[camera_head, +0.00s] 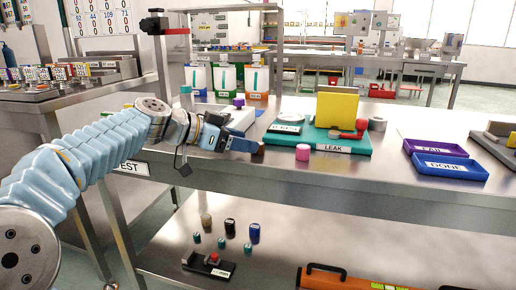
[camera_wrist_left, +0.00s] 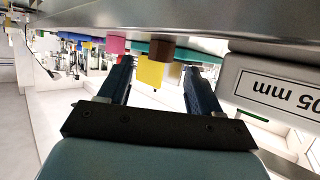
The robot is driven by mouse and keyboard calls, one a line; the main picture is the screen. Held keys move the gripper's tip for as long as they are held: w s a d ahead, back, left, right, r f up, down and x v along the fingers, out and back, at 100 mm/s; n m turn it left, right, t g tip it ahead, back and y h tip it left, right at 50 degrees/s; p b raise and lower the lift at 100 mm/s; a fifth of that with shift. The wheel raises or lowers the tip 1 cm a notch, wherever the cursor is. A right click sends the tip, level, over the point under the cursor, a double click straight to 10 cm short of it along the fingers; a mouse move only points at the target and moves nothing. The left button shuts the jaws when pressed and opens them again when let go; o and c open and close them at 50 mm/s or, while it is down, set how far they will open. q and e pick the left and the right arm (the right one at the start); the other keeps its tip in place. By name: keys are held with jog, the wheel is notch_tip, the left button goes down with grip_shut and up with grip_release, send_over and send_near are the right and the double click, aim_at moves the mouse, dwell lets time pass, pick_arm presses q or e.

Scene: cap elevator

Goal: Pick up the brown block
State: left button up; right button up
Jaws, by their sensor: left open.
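The brown block (camera_wrist_left: 161,48) shows in the left wrist view, upside down, ahead of the gap between my left fingers. In the head view the brown block (camera_head: 259,151) is a small dark patch at the tip of my left gripper, near the front edge of the steel table. My left gripper (camera_head: 243,146) is open and reaches low over the table edge. In the left wrist view its two fingers (camera_wrist_left: 158,72) stand apart with nothing held between them. I cannot tell whether the fingertips reach around the block. My right gripper is not in view.
A teal LEAK tray (camera_head: 318,140) with a yellow panel (camera_head: 337,108) stands just behind. A pink cylinder (camera_head: 303,152) is close on the right. A white 05 mm box (camera_wrist_left: 275,88) is close beside the fingers. Blue DONE (camera_head: 450,167) and purple FAIL trays lie right.

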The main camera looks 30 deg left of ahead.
aim_at(251, 154)
pick_arm(q)
jog(key=x, duration=0.3)
jog(key=shift+f, duration=0.15)
grip_shut()
dwell(0.3)
notch_tip(251, 154, up, 18)
jog(key=p, duration=0.5)
jog(key=shift+w, duration=0.1)
